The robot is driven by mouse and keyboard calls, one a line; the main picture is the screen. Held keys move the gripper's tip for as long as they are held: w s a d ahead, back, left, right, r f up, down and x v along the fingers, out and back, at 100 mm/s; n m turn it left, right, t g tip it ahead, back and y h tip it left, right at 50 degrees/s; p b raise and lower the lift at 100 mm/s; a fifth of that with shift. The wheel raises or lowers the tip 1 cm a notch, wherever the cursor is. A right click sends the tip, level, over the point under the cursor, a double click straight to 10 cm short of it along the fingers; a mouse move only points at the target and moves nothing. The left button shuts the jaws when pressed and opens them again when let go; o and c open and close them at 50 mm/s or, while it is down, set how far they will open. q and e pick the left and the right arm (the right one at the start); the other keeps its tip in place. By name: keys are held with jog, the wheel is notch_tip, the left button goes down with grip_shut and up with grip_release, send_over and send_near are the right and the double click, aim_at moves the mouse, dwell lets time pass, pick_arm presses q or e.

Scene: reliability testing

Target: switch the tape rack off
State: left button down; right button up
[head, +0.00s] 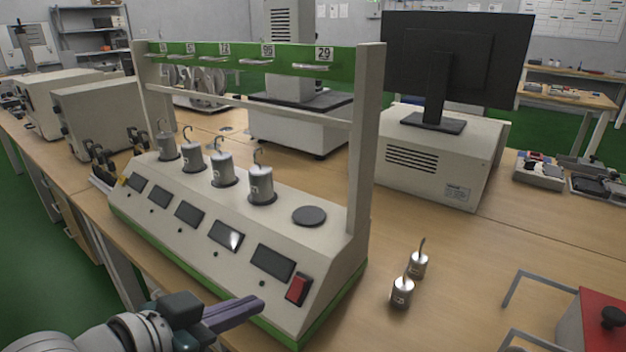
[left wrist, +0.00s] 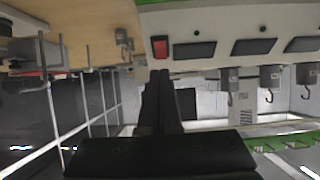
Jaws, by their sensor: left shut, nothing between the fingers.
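The tape rack (head: 235,220) is a cream bench unit with a sloped front, several dark displays and a green top bar (head: 240,55) with numbered hooks. Its red rocker switch (head: 298,289) sits at the right end of the sloped front, beside the last display (head: 273,262). I cannot tell which way the rocker is pressed. My left gripper (head: 258,304) is shut and empty, in front of the rack and a little left of the switch. In the left wrist view, which is upside down, the shut fingers (left wrist: 159,78) point toward the red switch (left wrist: 160,46). My right gripper is not in view.
Several hooked weights (head: 261,184) stand on the rack's ledge. Two small weights (head: 402,292) stand on the table right of the rack. A red-topped device with a grey frame (head: 590,325) is at the lower right. A monitor (head: 455,60) stands behind. Open tabletop lies between.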

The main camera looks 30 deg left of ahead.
pick_arm(q)
jog(key=shift+s+a+r, duration=0.15)
jog(key=shift+s, duration=1.15)
jog(key=shift+s+a+r, duration=0.1)
jog(key=shift+s, duration=1.2)
